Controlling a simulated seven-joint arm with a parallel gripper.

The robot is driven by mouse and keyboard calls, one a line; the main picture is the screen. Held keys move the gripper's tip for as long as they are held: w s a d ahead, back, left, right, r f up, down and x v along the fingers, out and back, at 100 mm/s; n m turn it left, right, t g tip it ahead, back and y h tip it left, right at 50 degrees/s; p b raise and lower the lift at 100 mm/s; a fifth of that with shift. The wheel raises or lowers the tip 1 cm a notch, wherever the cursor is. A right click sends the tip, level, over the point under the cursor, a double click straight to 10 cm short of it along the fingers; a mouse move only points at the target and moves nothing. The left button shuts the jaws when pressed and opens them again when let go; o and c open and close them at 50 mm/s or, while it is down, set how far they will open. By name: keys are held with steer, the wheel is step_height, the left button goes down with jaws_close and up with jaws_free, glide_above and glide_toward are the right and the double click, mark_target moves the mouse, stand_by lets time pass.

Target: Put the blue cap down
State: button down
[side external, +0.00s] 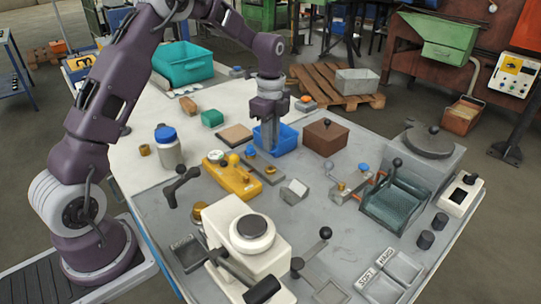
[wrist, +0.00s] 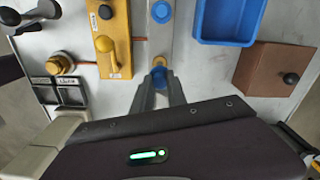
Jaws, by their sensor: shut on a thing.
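My gripper (wrist: 158,84) is shut on a blue cap (wrist: 158,75), held between the fingertips in the wrist view. In that view the cap lies just below a brass ring on a grey bar (wrist: 160,38). I cannot tell whether it touches anything. In the side view my gripper (side external: 272,150) points down in front of the blue bin, close above the grey bar (side external: 262,164); the held cap is hard to make out there. A second blue cap (wrist: 160,12) sits on the bar's far end and also shows in the side view (side external: 250,151).
A blue bin (wrist: 228,20) and a brown box with a black knob (wrist: 268,70) stand to the right in the wrist view. A yellow block (wrist: 109,40) stands to the left. A jar with a blue lid (side external: 168,148) stands farther left in the side view.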

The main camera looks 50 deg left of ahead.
steer(key=r, duration=0.2)
steer(key=shift+w+d+r, duration=0.2)
steer(key=shift+w+r, duration=0.15)
glide_above(305, 177)
step_height(305, 177, down, 2)
step_height(305, 177, down, 10)
steer(key=shift+f, duration=0.1)
steer(key=c, duration=1.3)
jaws_free()
step_height(305, 177, up, 12)
steer(key=shift+r, duration=0.2)
